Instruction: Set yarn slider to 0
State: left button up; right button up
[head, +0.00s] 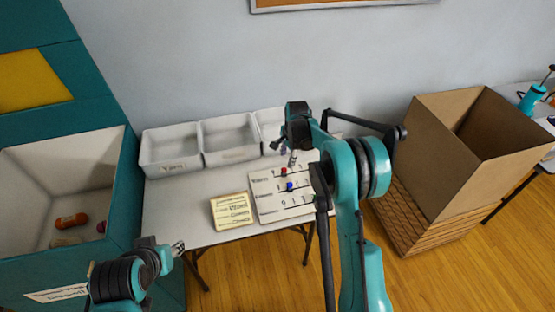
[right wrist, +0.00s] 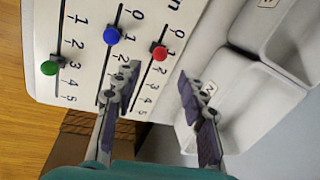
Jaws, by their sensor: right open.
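The slider board (head: 265,207) lies on the white table with its knobs on straight tracks. In the right wrist view the red knob (right wrist: 160,52) is near the 1 mark, beside a label ending in "n". The blue knob (right wrist: 112,35) is near 1 and the green knob (right wrist: 48,68) is near 3. I cannot read which track is yarn. My right gripper (right wrist: 158,72) is open over the board, its fingers on either side of the red track, holding nothing; contact cannot be judged. My left gripper (head: 177,248) is low at the left, its jaws unclear.
Several white bins (head: 172,167) line the table's back. A teal-walled bin (head: 60,150) is at the left. A large cardboard box (head: 425,160) is at the right on a wooden crate (head: 430,240).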

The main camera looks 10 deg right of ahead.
aim_at(284, 168)
jog(key=f, duration=0.2)
jog(key=w+f+b, duration=0.1)
jog(key=f, duration=0.2)
jog(key=f+b, duration=0.1)
jog(key=f, duration=0.1)
jog(key=shift+w+a+f, duration=0.2)
jog(key=shift+w+f, duration=0.05)
jog(key=shift+f, duration=0.05)
jog(key=shift+a, duration=0.1)
grip_shut()
